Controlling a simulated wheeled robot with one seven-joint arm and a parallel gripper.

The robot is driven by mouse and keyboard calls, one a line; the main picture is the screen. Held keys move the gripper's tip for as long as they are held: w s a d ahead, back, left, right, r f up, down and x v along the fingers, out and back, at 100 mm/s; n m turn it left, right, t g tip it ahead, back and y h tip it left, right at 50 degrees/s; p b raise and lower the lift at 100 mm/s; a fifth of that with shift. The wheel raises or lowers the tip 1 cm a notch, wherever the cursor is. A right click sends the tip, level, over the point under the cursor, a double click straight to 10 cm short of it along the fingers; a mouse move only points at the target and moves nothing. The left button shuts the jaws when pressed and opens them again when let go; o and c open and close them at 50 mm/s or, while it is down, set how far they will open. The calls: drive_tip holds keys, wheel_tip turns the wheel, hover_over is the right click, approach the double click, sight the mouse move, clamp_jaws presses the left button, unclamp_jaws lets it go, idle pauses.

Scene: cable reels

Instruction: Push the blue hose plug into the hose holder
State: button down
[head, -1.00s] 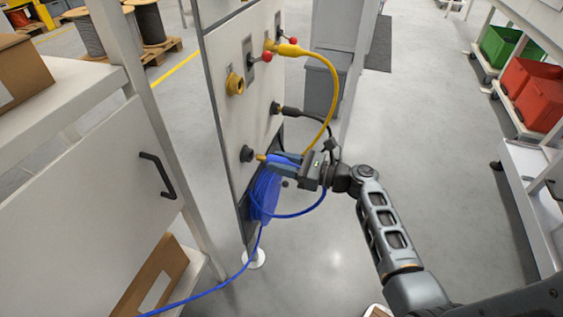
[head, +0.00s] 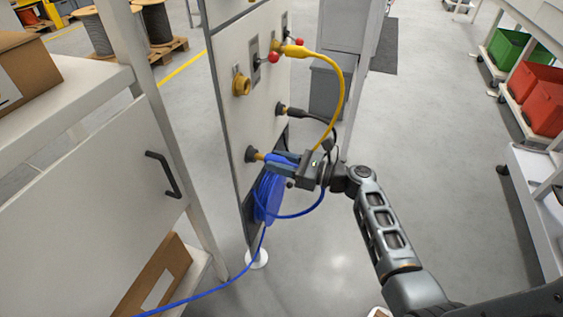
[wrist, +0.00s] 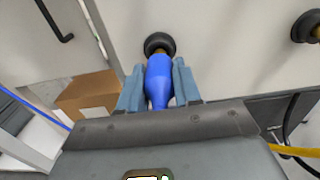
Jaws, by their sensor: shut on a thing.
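My gripper (head: 278,161) is shut on the blue hose plug (wrist: 159,80), with one finger on each side of it in the wrist view. The plug points at the panel. Its brass tip (head: 259,157) meets the black round hose holder (head: 250,154), low on the panel's face. The holder (wrist: 160,42) also shows straight ahead of the plug in the wrist view. A short length of brass still shows outside the holder in the head view. How deep the tip sits inside is hidden.
The pale panel (head: 233,125) also carries an empty brass fitting (head: 241,84), a yellow hose (head: 342,95) and a black plug (head: 293,112). Blue hose coils (head: 268,196) hang below my gripper. A cabinet (head: 95,190) stands at left. Open floor lies at right.

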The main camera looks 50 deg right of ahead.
drive_tip(key=shift+w+a, duration=0.3)
drive_tip(key=shift+w, duration=0.35)
drive_tip(key=c, duration=0.7)
unclamp_jaws()
drive_tip(key=v, duration=0.8)
